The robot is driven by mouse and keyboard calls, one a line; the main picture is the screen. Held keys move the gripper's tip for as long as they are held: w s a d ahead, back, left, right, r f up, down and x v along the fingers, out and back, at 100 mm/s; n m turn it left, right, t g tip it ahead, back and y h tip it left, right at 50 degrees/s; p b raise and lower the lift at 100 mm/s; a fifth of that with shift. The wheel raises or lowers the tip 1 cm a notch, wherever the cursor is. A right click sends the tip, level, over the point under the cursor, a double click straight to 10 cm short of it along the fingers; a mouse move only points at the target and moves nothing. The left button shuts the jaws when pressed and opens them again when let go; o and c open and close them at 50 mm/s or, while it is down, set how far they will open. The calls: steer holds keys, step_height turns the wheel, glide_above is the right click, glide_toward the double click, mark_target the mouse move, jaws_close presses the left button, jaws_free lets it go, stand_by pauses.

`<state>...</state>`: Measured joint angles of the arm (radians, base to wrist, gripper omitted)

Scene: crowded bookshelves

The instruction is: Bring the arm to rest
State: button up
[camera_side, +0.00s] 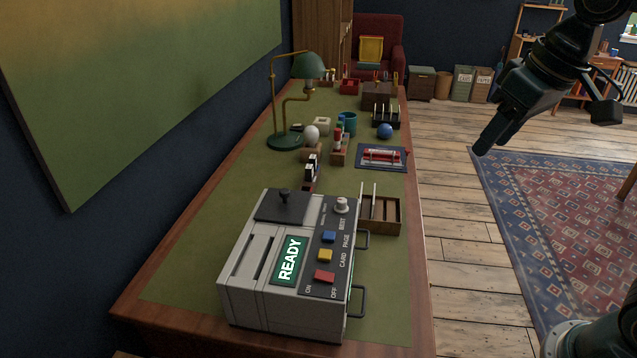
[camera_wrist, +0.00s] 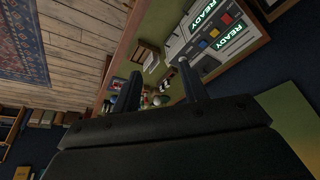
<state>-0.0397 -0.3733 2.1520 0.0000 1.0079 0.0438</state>
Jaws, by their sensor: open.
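My gripper (camera_side: 489,143) hangs in the air at the upper right of the side view, beyond the right edge of the desk and above the floor and rug. In the wrist view, its two fingers (camera_wrist: 160,88) stand apart with a wide gap and nothing held between them. The fingers touch nothing. Part of my arm shows at the top right of the side view, and its base shows at the lower right.
The long desk (camera_side: 190,240) carries a grey machine (camera_side: 262,262) reading READY, a wooden tray (camera_side: 399,214), a green lamp (camera_side: 309,66), a blue ball (camera_side: 385,131) and several small items. A patterned rug (camera_side: 570,215) lies on the open floor at right.

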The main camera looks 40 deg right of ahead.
steer(key=s+d+f+t, duration=0.1)
steer(key=s+f, duration=0.3)
steer(key=s, duration=0.5)
steer(key=shift+s+f+t, duration=0.2)
steer(key=shift+s+t, duration=0.1)
steer(key=shift+s, duration=0.05)
